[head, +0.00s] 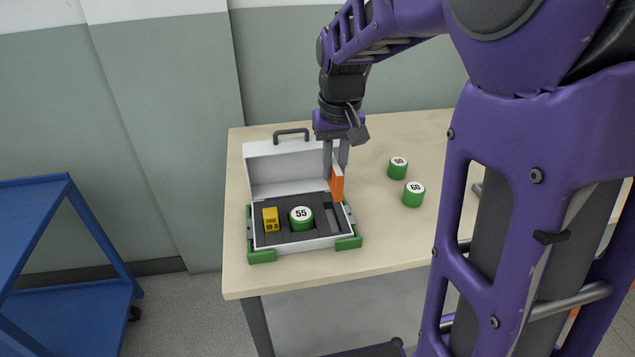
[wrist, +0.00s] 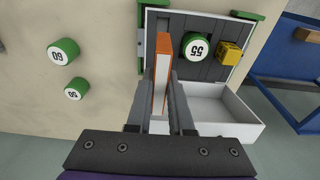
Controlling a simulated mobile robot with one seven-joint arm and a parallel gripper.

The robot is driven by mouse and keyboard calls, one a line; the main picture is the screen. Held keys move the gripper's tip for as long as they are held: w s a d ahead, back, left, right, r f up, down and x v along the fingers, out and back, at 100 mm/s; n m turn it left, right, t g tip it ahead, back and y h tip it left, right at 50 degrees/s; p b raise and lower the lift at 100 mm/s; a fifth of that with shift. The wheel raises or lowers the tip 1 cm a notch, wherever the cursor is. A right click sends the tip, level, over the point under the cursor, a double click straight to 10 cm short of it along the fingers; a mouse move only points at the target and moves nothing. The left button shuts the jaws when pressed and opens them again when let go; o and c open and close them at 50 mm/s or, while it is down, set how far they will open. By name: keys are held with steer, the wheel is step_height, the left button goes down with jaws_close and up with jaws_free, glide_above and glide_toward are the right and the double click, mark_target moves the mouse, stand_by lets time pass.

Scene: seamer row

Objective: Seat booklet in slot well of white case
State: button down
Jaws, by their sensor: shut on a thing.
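The white case (head: 288,170) stands open on the table, with its lid raised at the back and a dark grey insert inside. My gripper (head: 336,162) points down and is shut on the orange booklet (head: 337,184), which has white page edges. The booklet is upright above the right end of the case, over or just behind the slot well (head: 334,217). In the wrist view the booklet (wrist: 162,70) stands between the fingers and covers part of the insert, so its lower edge and the slot there are hidden. It appears to be above the slot, not in it.
In the insert sit a green cylinder marked 55 (head: 301,218) and a yellow block (head: 271,219). Green cylinders marked 60 (head: 413,194) and 50 (head: 397,168) stand on the table right of the case. Green corner pieces (head: 262,256) edge the case. A blue cart (head: 60,240) stands left.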

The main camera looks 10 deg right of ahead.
step_height(320, 180, down, 10)
steer(key=shift+f+b, duration=0.1)
steer(key=shift+b, duration=0.75)
steer(key=shift+f, duration=0.25)
steer(key=c, duration=0.8)
jaws_free()
steer(key=shift+s, duration=0.1)
steer(key=r, duration=0.4)
steer(key=s+r+p, duration=0.1)
steer(key=r, duration=0.3)
steer(key=r+p, duration=0.1)
steer(key=r, duration=0.3)
steer(key=shift+s+r, duration=0.15)
steer(key=shift+r, duration=0.15)
